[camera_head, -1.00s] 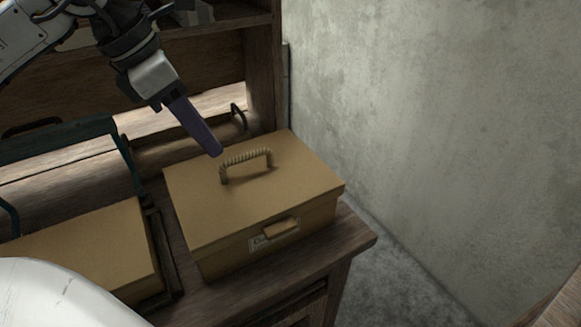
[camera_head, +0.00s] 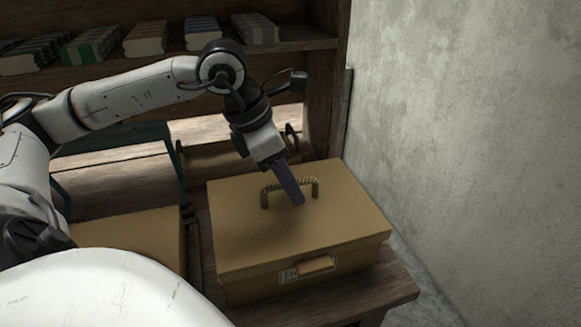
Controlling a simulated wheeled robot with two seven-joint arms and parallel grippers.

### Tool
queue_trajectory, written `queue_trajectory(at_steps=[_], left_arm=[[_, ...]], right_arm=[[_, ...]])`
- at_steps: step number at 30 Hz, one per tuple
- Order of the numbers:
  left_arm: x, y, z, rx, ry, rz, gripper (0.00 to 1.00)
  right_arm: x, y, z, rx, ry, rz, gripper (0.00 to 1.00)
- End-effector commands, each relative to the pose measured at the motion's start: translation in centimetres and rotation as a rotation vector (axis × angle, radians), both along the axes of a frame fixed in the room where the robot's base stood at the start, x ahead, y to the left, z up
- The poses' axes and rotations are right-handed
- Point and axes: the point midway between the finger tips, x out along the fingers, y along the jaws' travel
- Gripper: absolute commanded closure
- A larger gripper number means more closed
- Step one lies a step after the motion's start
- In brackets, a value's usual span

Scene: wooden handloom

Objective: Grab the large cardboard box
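The large cardboard box (camera_head: 250,231) is tan, with a lid, a rope-like handle (camera_head: 268,188) on top and a label with a small pull on its front. It sits closed on a wooden surface. My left gripper (camera_head: 297,199) points down over the lid, and its purple fingers cross the middle of the handle in the picture. I cannot tell whether they touch the handle or are around it. The fingers overlap edge-on, so their opening is hidden. My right gripper is not in view.
A second tan box (camera_head: 125,238) stands to the left, partly hidden by my white body. A wooden shelf (camera_head: 290,47) with several stacks of books or cloth is behind. A grey wall (camera_head: 470,130) closes off the right side.

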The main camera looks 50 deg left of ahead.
Motion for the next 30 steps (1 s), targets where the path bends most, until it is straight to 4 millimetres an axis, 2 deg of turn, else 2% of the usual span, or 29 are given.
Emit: queue_trajectory(at_steps=[8, 14, 15, 30], left_arm=[[0.2, -0.08, -0.43, 0.0, -0.001, 0.001, 0.68], [0.19, -0.07, -0.41, 0.0, -0.001, 0.001, 0.98], [0.19, -0.07, -0.4, 0.0, -0.001, 0.001, 1.0], [0.19, -0.06, -0.37, 0.0, -0.001, 0.0, 1.0]], right_arm=[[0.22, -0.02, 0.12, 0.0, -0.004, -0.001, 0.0], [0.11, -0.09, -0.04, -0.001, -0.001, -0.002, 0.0], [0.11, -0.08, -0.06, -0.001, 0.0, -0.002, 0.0], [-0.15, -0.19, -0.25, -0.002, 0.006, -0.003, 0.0]])
